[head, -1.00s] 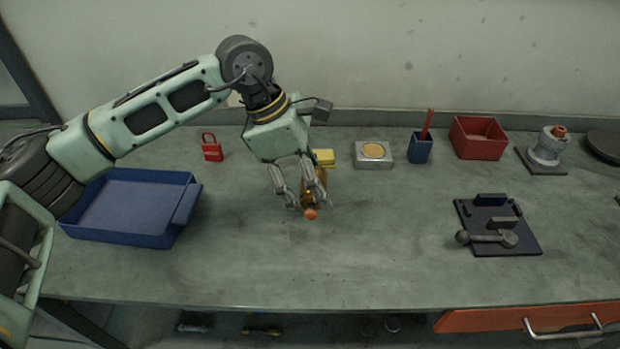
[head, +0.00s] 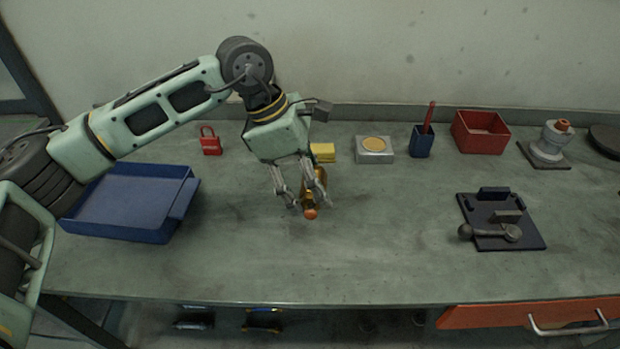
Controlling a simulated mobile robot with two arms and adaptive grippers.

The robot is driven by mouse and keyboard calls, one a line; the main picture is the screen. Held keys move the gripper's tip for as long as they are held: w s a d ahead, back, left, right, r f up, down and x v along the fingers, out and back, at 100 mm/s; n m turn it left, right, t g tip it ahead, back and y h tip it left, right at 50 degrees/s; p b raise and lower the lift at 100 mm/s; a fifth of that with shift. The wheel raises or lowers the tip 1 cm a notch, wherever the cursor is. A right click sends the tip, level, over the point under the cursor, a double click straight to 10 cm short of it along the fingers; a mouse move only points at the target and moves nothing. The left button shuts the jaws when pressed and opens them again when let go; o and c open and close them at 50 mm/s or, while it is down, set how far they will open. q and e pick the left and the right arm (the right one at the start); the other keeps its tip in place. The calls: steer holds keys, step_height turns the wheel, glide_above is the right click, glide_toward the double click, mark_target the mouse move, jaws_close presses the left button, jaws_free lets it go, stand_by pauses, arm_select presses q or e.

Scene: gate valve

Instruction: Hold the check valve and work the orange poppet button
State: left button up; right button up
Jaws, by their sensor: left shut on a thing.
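The check valve (head: 309,200) is a small brass-coloured body at the middle of the bench, with the round orange poppet button (head: 310,213) at its near end. My left gripper (head: 307,202) reaches down over it from above and is shut on the valve body. The fingers and palm hide part of the valve. The orange button sticks out free toward the front, with no finger seen on it. I cannot tell whether the valve touches the bench. My right gripper is not in view.
A blue tray (head: 189,203) lies left. Behind stand a red padlock (head: 210,146), a yellow block (head: 323,152), a grey box with a yellow disc (head: 374,145), a blue cup (head: 421,145) and a red bin (head: 480,146). A dark fixture plate (head: 500,240) lies right. The front middle is clear.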

mark_target(310, 194)
arm_select(q)
steer(key=shift+f+b, duration=1.6)
steer(key=shift+f, duration=0.25)
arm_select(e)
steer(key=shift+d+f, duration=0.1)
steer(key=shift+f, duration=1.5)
arm_select(q)
steer(key=shift+f, duration=0.1)
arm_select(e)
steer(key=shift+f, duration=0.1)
arm_select(q)
steer(key=shift+f+b, duration=0.4)
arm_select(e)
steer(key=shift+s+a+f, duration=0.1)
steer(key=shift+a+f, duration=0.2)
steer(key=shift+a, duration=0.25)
arm_select(q)
steer(key=shift+f, duration=0.1)
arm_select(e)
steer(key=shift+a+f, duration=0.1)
arm_select(q)
steer(key=shift+f+b, duration=0.5)
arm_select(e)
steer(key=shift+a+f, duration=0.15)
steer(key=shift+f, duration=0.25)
